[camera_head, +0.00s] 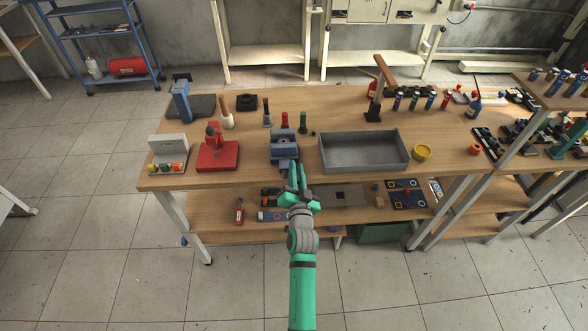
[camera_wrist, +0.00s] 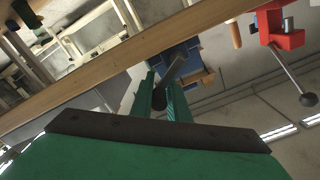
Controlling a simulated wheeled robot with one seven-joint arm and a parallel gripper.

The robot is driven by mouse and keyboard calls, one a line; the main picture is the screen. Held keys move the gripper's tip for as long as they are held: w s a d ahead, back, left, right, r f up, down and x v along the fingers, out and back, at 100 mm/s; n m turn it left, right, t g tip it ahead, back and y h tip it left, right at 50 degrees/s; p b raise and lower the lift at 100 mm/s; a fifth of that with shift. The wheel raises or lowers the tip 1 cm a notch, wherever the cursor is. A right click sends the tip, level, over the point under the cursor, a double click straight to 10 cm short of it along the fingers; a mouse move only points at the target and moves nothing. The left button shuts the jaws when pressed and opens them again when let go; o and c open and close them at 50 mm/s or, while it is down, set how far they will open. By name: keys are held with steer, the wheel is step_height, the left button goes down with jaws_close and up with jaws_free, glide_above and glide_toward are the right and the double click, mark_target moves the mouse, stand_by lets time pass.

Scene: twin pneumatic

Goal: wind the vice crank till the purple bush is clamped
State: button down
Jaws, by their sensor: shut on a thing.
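The blue-grey vice (camera_head: 284,147) stands at the front edge of the wooden workbench. It also shows in the wrist view as a blue body (camera_wrist: 182,58) beyond my fingers. My green gripper (camera_head: 298,178) is at the front of the vice, just off the bench edge. In the wrist view my gripper (camera_wrist: 160,96) is shut on the dark crank handle (camera_wrist: 159,99), with the grey crank arm (camera_wrist: 174,69) slanting up to the right. I cannot make out the purple bush in the vice in either view.
A red press (camera_head: 216,152) stands left of the vice; its ball-ended lever (camera_wrist: 308,99) shows in the wrist view. A grey tray (camera_head: 362,165) is close on the right. Several small tools stand behind. A lower shelf (camera_head: 225,230) holds more items. The floor in front is clear.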

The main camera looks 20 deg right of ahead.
steer(key=shift+s+d+f+m, duration=0.15)
steer(key=shift+f+m, duration=0.15)
steer(key=shift+m, duration=0.25)
steer(key=shift+d+f+m, duration=0.15)
steer(key=shift+f+m, duration=0.15)
steer(key=shift+m, duration=0.25)
steer(key=shift+f, duration=0.1)
steer(key=c, duration=1.7)
jaws_free()
steer(key=shift+c, duration=0.2)
steer(key=shift+a, duration=0.1)
steer(key=shift+s, duration=0.2)
steer(key=v, duration=1)
steer(key=shift+s, duration=0.2)
